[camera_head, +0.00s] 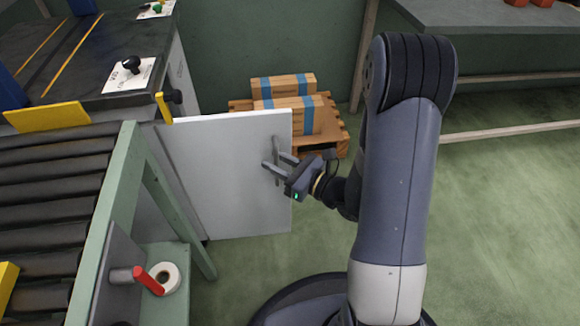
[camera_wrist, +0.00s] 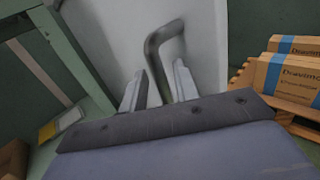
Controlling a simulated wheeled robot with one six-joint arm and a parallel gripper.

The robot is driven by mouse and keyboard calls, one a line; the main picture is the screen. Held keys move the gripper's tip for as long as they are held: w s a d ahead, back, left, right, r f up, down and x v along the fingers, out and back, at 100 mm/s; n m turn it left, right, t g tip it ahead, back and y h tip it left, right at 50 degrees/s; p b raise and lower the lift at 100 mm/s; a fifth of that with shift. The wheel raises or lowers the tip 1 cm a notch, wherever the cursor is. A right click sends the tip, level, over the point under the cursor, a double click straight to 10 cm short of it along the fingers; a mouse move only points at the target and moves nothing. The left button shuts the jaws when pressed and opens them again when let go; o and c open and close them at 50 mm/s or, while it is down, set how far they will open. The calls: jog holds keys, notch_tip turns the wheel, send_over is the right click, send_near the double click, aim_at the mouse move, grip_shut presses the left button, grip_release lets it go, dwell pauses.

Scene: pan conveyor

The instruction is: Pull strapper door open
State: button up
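The strapper door (camera_head: 225,170) is a flat white panel that stands out to the right from the side of the dark-topped strapper (camera_head: 95,60). A grey bar handle (camera_head: 276,148) sits near its free right edge. My gripper (camera_head: 276,163) is at the handle, with its fingers spread apart. In the wrist view the door (camera_wrist: 110,30) fills the upper middle. The bent handle (camera_wrist: 153,55) runs down between my two fingers (camera_wrist: 160,85), with a visible gap beside the bar. The handle's lower end is partly hidden by the gripper.
Boxes with blue bands (camera_head: 290,110) lie on a wooden pallet (camera_head: 335,145) behind the door. A roller conveyor (camera_head: 50,200) with a green frame is at left. Green floor (camera_head: 490,220) is open at right.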

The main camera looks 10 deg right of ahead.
jog(key=p+v, duration=0.2)
jog(key=v, duration=0.8)
jog(key=shift+s+d, duration=0.15)
jog(key=shift+d, duration=0.05)
dwell(0.4)
jog(key=shift+b+x, duration=1.1)
jog(key=shift+x, duration=4.3)
